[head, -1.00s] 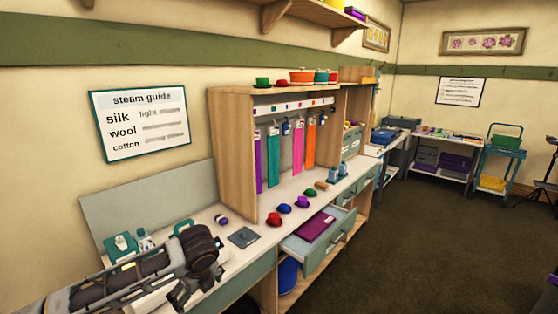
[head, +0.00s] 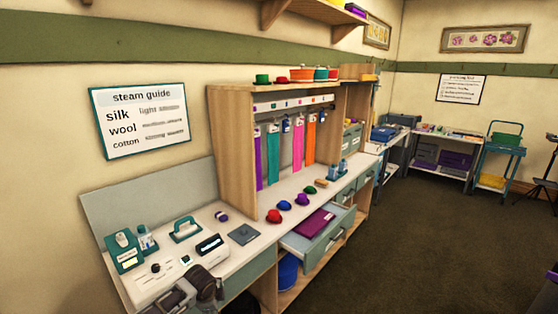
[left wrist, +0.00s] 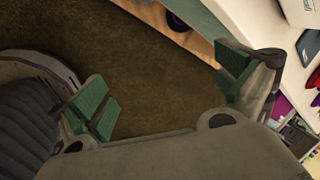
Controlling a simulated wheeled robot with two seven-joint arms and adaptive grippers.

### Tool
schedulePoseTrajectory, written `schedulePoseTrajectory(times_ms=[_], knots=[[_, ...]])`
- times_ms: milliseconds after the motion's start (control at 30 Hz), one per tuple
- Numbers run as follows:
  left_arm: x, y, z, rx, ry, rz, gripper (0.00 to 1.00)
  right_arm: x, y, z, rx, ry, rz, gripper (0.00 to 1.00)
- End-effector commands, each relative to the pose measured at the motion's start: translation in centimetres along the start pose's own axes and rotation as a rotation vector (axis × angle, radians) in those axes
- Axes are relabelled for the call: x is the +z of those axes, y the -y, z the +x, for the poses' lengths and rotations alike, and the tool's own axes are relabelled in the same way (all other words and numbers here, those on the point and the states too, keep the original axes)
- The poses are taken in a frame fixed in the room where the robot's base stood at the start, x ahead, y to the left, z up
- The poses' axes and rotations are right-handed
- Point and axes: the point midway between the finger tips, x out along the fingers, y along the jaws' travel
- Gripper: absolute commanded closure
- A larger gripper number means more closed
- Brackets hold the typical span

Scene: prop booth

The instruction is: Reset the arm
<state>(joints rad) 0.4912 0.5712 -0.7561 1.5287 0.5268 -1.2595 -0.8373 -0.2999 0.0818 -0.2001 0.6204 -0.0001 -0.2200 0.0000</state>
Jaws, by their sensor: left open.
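My left arm (head: 180,298) shows only at the bottom edge of the head view, in front of the near end of the workbench. My left gripper (left wrist: 166,88) shows in the left wrist view with its two green-padded fingers spread wide. Nothing is between the fingers but a view of the brown floor. The gripper's tips are not clearly visible in the head view. My right gripper is in neither view.
The workbench (head: 262,262) holds a white device (head: 165,280), a teal-handled tool (head: 185,230), bottles and several small coloured hats. An open drawer (head: 310,240) with a purple item juts out. A blue bin (head: 288,270) stands below. Open floor (head: 430,250) lies right.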

Motion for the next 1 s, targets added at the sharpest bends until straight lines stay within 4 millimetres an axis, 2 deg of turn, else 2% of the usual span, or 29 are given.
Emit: schedulePoseTrajectory(times_ms=[33,267,467,700,1000], knots=[[0.3,-1.0,1.7,0.006,-0.005,-0.048,0.0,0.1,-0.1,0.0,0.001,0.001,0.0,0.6],[2.4,-5.2,8.5,0.006,-0.018,-0.269,0.0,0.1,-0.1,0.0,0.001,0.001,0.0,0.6],[4.5,-11.0,14.2,0.018,-0.011,-0.452,0.0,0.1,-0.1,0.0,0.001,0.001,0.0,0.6],[7.1,-19.5,19.7,0.038,0.012,-0.644,0.0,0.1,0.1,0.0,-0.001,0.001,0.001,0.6],[9.5,-31.6,24.0,0.076,0.051,-0.839,0.0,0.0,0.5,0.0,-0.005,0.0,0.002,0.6]])
